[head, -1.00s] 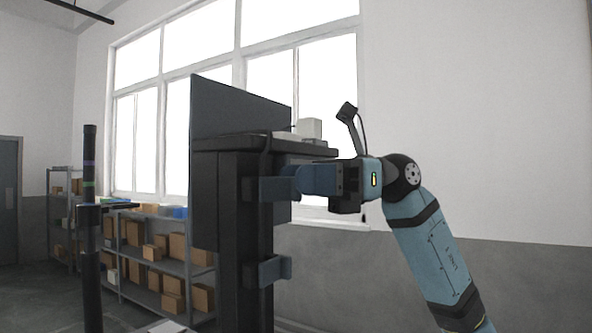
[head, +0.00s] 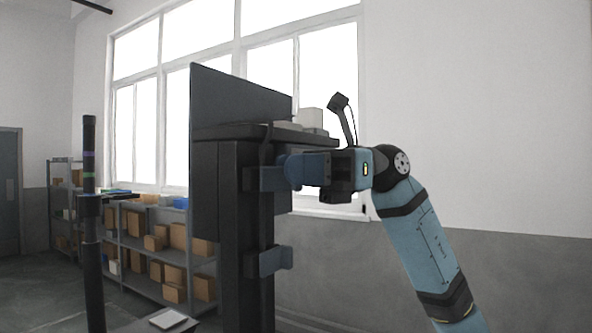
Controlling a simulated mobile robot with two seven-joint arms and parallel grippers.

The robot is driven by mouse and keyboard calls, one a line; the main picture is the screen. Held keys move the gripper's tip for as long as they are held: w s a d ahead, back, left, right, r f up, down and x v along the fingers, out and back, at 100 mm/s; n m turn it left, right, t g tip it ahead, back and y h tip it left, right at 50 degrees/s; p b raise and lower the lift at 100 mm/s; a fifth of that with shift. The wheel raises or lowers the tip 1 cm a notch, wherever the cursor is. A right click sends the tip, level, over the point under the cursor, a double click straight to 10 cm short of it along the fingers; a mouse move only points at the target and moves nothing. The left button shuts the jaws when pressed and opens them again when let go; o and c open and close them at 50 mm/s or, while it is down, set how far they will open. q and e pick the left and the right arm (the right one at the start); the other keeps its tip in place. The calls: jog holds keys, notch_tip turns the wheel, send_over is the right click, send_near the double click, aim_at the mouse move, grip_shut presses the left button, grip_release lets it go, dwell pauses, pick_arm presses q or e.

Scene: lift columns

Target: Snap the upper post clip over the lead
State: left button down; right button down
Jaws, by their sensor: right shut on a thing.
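The upper post clip (head: 262,180) is a blue-grey piece on the side of the dark lift column (head: 232,225), just under the top. My right gripper (head: 290,168) comes in from the right and is shut on the outer part of this clip, its fingers hiding part of it. The lead (head: 267,148) is a thin dark line that drops from the top's edge down the column towards the clip. Whether the clip has closed over the lead cannot be told. The lower post clip (head: 270,261) is further down, its flap sticking out to the right. My left gripper is out of view.
A second dark post (head: 90,215) stands at left. Shelves with cardboard boxes (head: 155,242) line the wall. The space right of my arm is clear.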

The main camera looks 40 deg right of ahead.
jog(key=shift+f+n+g, duration=0.1)
jog(key=shift+n+g, duration=0.2)
jog(key=shift+g, duration=0.1)
jog(key=c, duration=1.3)
grip_release()
jog(key=shift+o, duration=0.8)
jog(key=shift+s, duration=0.15)
jog(key=shift+d, duration=0.1)
jog(key=d+b, duration=0.2)
jog(key=d, duration=1.1)
jog(key=shift+s+d+b, duration=0.35)
jog(key=shift+b, duration=0.05)
